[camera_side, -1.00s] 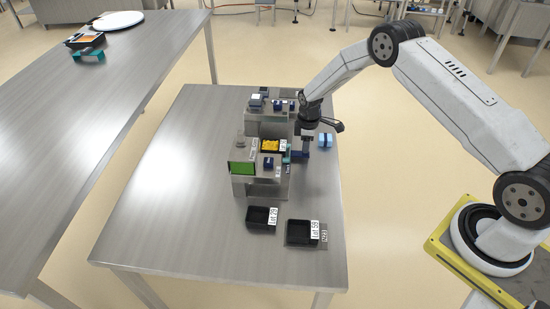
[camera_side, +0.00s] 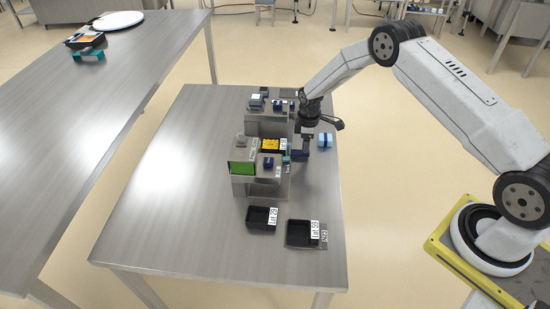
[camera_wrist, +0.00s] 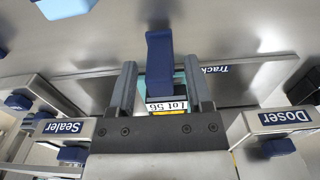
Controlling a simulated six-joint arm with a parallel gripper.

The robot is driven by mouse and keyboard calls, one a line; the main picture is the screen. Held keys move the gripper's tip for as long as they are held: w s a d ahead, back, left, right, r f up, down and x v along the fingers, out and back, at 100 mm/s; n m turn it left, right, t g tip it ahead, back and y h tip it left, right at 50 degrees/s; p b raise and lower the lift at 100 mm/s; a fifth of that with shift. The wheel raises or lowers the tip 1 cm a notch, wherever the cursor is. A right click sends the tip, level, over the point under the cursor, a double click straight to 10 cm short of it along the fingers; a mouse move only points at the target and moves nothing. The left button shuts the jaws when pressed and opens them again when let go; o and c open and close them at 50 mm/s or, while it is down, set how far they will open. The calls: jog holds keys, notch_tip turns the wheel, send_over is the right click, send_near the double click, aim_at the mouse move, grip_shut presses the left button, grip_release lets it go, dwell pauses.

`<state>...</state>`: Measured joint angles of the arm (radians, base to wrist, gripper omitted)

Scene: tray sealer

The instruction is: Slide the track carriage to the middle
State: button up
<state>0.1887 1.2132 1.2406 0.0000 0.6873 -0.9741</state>
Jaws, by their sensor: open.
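The track carriage shows as a dark blue upright handle (camera_wrist: 159,55) with a teal part at its foot in the wrist view. A tray (camera_wrist: 166,106) labelled "Lot 56" with yellow contents is behind the handle; the yellow also shows in the side view (camera_side: 270,145), between the two machine blocks. The label "Track" (camera_wrist: 214,70) is on a plate beside the handle. My gripper (camera_wrist: 160,68) is open, with one finger on each side of the handle and gaps visible. In the side view my gripper (camera_side: 304,141) is at the right side of the machine.
The Sealer (camera_wrist: 62,127) is left and the Doser (camera_wrist: 285,117) right in the wrist view, flanking my gripper. A light blue box (camera_side: 325,140) stands close to my gripper. Black trays (camera_side: 261,219) (camera_side: 301,234) stand at the table's front. The table's left is clear.

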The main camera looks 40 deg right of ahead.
jog(key=shift+r, duration=3.3)
jog(key=shift+r, duration=0.1)
jog(key=shift+s+a+r, duration=0.1)
jog(key=shift+a+r, duration=0.05)
jog(key=shift+r, duration=0.05)
jog(key=s+a+r+m+t, duration=0.1)
jog(key=s+a+r+m, duration=0.2)
jog(key=s, duration=0.5)
jog(key=s+a+r+m, duration=0.3)
jog(key=s+r, duration=0.3)
jog(key=s, duration=0.3)
jog(key=s+a+r+m+t, duration=0.1)
jog(key=s+a+r+m, duration=0.2)
jog(key=s, duration=0.5)
jog(key=shift+s+a+r+t, duration=0.25)
jog(key=shift+a+r, duration=0.25)
jog(key=shift+r, duration=0.55)
